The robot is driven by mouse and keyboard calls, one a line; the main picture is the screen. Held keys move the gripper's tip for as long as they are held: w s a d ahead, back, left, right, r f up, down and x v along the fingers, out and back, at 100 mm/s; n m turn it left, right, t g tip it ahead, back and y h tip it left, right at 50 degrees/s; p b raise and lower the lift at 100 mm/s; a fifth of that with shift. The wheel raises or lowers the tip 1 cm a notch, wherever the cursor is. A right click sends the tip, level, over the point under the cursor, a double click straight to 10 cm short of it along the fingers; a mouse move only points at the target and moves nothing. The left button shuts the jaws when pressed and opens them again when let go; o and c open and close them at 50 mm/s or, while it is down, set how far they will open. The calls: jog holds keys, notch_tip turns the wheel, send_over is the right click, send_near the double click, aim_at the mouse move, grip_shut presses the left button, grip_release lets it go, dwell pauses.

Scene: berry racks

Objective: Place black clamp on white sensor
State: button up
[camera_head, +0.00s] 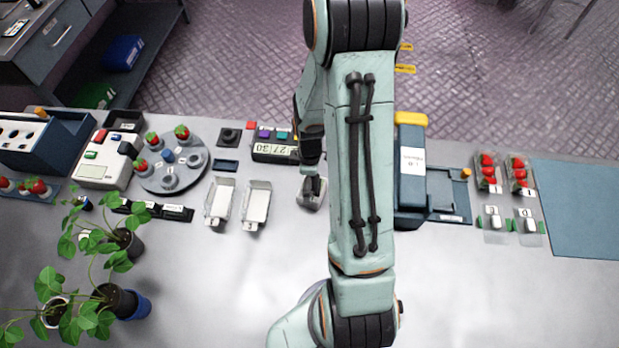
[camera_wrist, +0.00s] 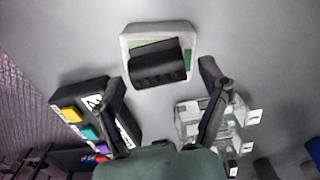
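The white sensor (camera_wrist: 131,36) lies on the table in the wrist view, a white square body with a green panel. A black ribbed clamp (camera_wrist: 158,68) rests over its middle, slightly tilted, with green showing at the corners. Whether it sits fully flat I cannot tell. In the head view the sensor (camera_head: 309,202) and dark clamp (camera_head: 314,186) are small, just below my gripper (camera_head: 311,165), which my arm partly hides. In the wrist view my gripper (camera_wrist: 163,80) has its two fingers spread wide, nothing between them, the clamp just beyond the tips.
A timer box (camera_head: 273,150) with coloured buttons stands left of my gripper. Two clear trays (camera_head: 256,204) lie further left, and a blue-grey machine (camera_head: 411,180) stands right of my arm. Potted plants (camera_head: 118,300) are at the front left. The front middle table is clear.

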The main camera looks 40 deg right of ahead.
notch_tip(320, 180, up, 12)
jog(key=s+a+r+m, duration=0.4)
jog(key=s+a, duration=0.2)
jog(key=a, duration=0.1)
jog(key=s+a+r+m, duration=0.3)
jog(key=s+a+r, duration=0.1)
jog(key=s+a, duration=0.3)
jog(key=shift+a+m+y, duration=0.4)
jog(key=shift+a, duration=0.15)
